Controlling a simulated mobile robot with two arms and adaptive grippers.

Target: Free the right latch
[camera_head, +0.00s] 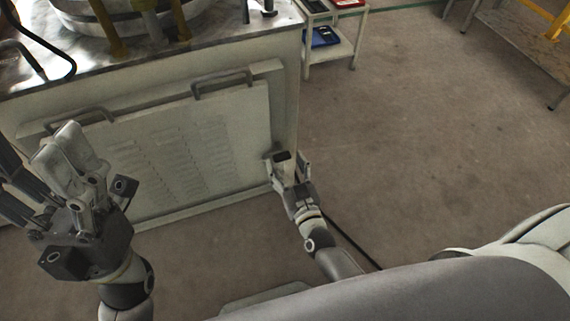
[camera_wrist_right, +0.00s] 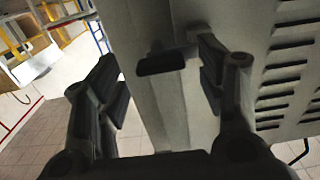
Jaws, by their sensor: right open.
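The cabinet's pale louvred panel (camera_head: 190,135) faces me in the head view, with a bar handle (camera_head: 222,82) at its upper right. My right gripper (camera_head: 287,162) is at the panel's lower right edge. In the right wrist view a dark latch (camera_wrist_right: 160,63) sits on the panel's edge strip. My right gripper (camera_wrist_right: 163,85) is open there, with one finger on each side of the latch. I cannot tell whether either finger touches it. My left gripper (camera_head: 68,150) is raised in front of the panel's left side, and its finger gap is not clear.
The cabinet top (camera_head: 225,20) carries metal equipment. A small cart (camera_head: 331,45) with a blue tray (camera_head: 320,38) stands behind at the right. Another table (camera_head: 525,45) is at the far right. The floor (camera_head: 420,140) right of the cabinet is mostly clear.

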